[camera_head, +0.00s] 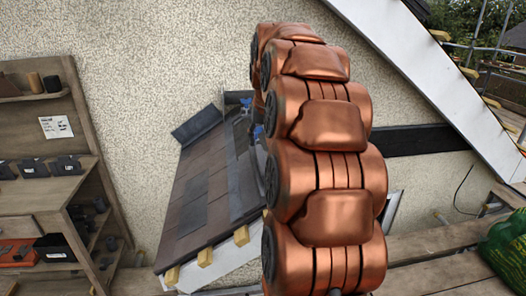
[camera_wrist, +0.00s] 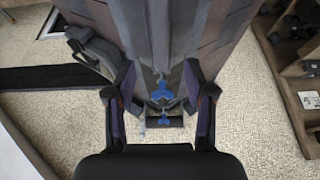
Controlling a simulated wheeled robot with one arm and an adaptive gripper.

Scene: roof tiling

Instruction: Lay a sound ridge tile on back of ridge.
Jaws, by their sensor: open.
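The small tiled roof (camera_head: 195,195) stands against the wall, partly hidden by my copper arm. Its ridge runs away from the camera in the wrist view (camera_wrist: 170,40). Blue clip-like pieces (camera_wrist: 161,90) sit on the ridge line between my fingers. My gripper (camera_wrist: 163,92) is open over the ridge, with nothing clearly held. A dark grey folded piece (camera_wrist: 92,48) lies left of the ridge; I cannot tell whether it is a ridge tile. Several dark notched pieces, perhaps ridge tiles (camera_head: 67,165), stand on the shelf at left in the head view.
A wooden shelf unit (camera_head: 78,190) stands at left, with a red tool (camera_head: 18,252) lower down. A dark panel (camera_head: 196,124) slants at the roof's back left edge. A white sloping board (camera_head: 440,85) and a green bag (camera_head: 508,250) are at right.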

